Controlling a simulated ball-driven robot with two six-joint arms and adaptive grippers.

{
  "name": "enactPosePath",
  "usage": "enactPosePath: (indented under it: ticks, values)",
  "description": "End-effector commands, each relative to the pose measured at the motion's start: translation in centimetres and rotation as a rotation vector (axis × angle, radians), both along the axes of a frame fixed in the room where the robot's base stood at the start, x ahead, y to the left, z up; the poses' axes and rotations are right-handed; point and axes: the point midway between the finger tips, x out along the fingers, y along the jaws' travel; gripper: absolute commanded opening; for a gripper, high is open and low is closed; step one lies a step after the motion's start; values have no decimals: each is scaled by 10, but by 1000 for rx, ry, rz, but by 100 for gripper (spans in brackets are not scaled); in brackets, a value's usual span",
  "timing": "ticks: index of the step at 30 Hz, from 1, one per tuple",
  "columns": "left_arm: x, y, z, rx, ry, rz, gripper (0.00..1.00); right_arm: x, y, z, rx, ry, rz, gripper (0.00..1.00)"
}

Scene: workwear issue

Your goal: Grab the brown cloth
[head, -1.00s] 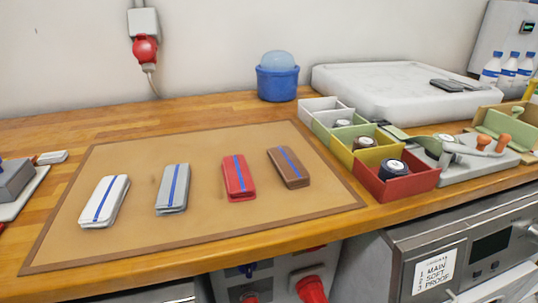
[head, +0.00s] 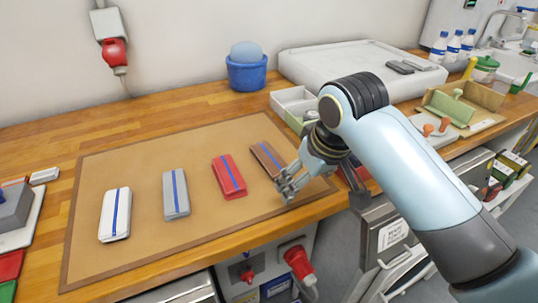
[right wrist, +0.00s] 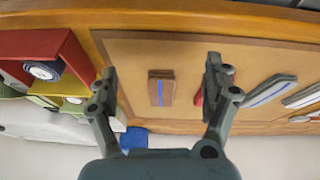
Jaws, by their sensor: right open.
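The brown cloth (head: 265,157) is a folded bundle with a blue stripe. It lies on the tan mat (head: 140,165), the rightmost of a row of folded cloths. My right gripper (head: 288,188) is in front of it in the head view and hides part of its near end. In the right wrist view the brown cloth (right wrist: 161,88) shows between the two spread fingers of my right gripper (right wrist: 162,75), which is open and empty. The red cloth (head: 229,177) lies left of the brown one. My left gripper is not in view.
A grey cloth (head: 176,194) and a white cloth (head: 115,215) lie further left on the mat. Coloured bins (right wrist: 58,60) stand right of the mat, partly hidden by my arm in the head view. A blue bucket (head: 247,73) stands behind. The mat's back area is clear.

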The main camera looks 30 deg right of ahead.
Motion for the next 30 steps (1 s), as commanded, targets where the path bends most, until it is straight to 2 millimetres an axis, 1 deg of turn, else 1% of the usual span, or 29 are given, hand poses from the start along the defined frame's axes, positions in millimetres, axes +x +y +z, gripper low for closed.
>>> enactPosePath:
  ticks: [1,6,9,13,16,21,24,29,30]
  values:
    - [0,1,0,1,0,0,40,16,1,5,6,-9,-4,83]
    - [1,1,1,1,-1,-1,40,63,4,23,26,-24,-14,83]
    - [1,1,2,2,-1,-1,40,87,5,35,36,-30,-18,83]
    - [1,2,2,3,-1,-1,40,109,7,46,46,-35,-22,83]
    - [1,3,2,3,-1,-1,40,118,7,39,49,-33,-23,83]
    - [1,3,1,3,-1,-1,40,128,6,12,49,-33,-23,83]
    - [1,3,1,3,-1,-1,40,133,6,2,48,-34,-22,83]
    - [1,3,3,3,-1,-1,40,137,4,-10,47,-33,-22,83]
    - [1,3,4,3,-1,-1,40,139,2,-15,47,-33,-22,83]
